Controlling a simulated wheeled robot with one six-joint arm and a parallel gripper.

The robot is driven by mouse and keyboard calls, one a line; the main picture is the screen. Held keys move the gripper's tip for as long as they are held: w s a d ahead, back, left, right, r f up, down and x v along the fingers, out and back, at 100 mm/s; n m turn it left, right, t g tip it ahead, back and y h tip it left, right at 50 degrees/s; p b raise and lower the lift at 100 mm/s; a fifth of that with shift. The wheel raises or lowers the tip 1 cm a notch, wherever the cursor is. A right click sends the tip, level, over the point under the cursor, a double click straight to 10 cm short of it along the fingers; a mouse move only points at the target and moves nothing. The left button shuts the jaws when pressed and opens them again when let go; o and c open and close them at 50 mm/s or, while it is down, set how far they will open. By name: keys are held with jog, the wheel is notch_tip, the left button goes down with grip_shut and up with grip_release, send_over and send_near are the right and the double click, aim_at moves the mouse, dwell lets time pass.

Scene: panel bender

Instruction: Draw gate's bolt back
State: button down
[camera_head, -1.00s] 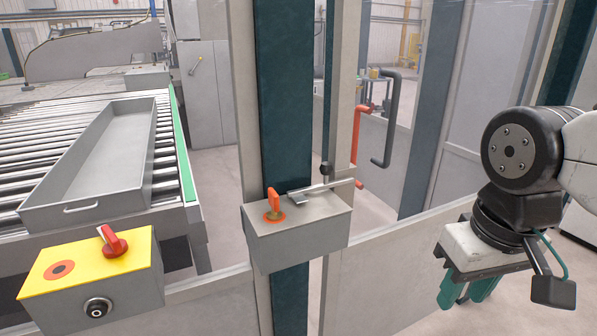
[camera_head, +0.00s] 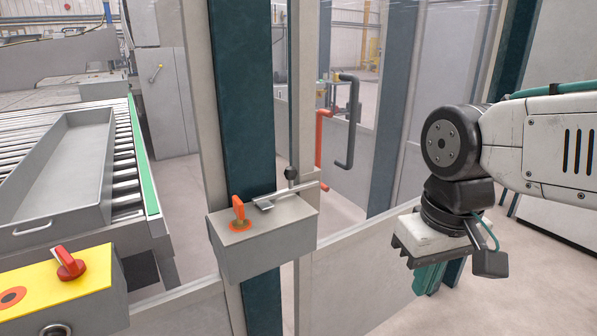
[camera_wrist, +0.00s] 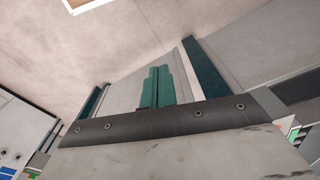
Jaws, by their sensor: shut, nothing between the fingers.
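The gate's bolt (camera_head: 291,174) is a thin rod with a dark round knob, standing by the gate post at the back of a grey lock box (camera_head: 262,240). A flat metal latch piece (camera_head: 290,195) lies across the box top, beside an orange key-like handle (camera_head: 239,207). My gripper (camera_head: 430,278) hangs to the right of the box, pointing down, well apart from it. Its green fingers (camera_wrist: 157,87) are together and empty in the wrist view.
A yellow-topped control box (camera_head: 60,285) with a red rotary switch (camera_head: 69,262) stands at lower left. Behind it is a roller conveyor with a grey tray (camera_head: 62,170). Open floor lies below my gripper.

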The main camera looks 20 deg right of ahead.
jog(key=w+a+r+n+t+y, duration=0.1)
jog(key=w+r, duration=0.5)
jog(key=w, duration=0.9)
jog(key=w+r+n+t+y, duration=0.1)
jog(key=w+r+y, duration=0.3)
jog(key=w, duration=1.2)
notch_tip(320, 180, up, 3)
jog(key=shift+w+a+f+t+y, duration=0.1)
jog(key=shift+w+a+t+y, duration=0.25)
jog(key=shift+t, duration=0.25)
jog(key=shift+a+f, duration=0.1)
jog(key=shift+a, duration=0.05)
send_near(290, 183)
jog(key=w+f, duration=0.3)
jog(key=shift+w+a+f, duration=0.1)
jog(key=shift+a, duration=0.1)
